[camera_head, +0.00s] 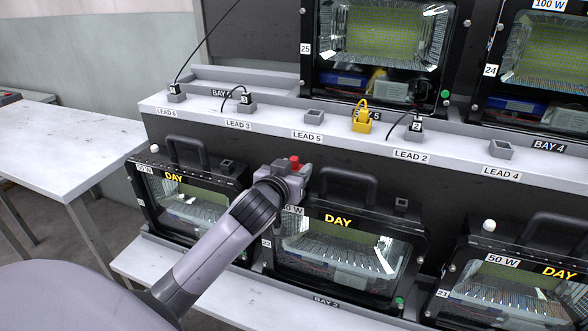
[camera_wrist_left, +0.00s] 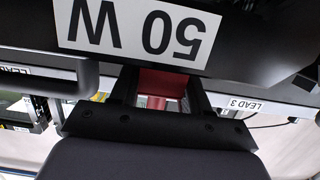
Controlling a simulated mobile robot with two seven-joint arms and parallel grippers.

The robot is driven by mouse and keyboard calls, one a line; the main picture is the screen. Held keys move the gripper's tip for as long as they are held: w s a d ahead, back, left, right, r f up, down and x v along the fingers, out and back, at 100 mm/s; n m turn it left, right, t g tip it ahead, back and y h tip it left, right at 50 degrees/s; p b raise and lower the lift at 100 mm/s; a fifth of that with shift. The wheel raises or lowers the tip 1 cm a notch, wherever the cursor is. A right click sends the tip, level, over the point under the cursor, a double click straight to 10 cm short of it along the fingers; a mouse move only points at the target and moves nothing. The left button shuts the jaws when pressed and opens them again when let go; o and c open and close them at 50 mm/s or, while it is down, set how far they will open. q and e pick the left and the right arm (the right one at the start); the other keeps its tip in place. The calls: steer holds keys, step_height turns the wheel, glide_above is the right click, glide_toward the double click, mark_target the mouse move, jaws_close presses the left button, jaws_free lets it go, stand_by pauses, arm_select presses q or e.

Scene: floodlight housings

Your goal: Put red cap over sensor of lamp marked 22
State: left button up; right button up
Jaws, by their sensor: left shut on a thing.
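The lamp marked 22 (camera_head: 345,245) is the middle housing of the lower row, with a DAY label and a partly covered W label. My left gripper (camera_head: 297,170) is at its upper left corner, shut on the red cap (camera_head: 295,161). The cap shows red above the gripper in the head view. In the left wrist view the cap (camera_wrist_left: 160,84) sits between the dark fingers, beside the upside-down 50 W label (camera_wrist_left: 133,30). The lamp's sensor is hidden behind my gripper, so I cannot tell whether the cap touches it. My right gripper is not in view.
Neighbouring lamps (camera_head: 190,205) and (camera_head: 515,285) have white dome sensors (camera_head: 154,148) and (camera_head: 488,225). A black handle (camera_head: 348,183) stands on lamp 22. The ledge above (camera_head: 270,116) carries lead sockets and a yellow plug (camera_head: 362,122). A table (camera_head: 60,150) is at left.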

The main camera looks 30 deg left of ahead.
arm_select(q)
steer(key=shift+f, duration=0.45)
steer(key=o, duration=1.1)
steer(key=shift+o, duration=0.2)
steer(key=shift+r, duration=0.1)
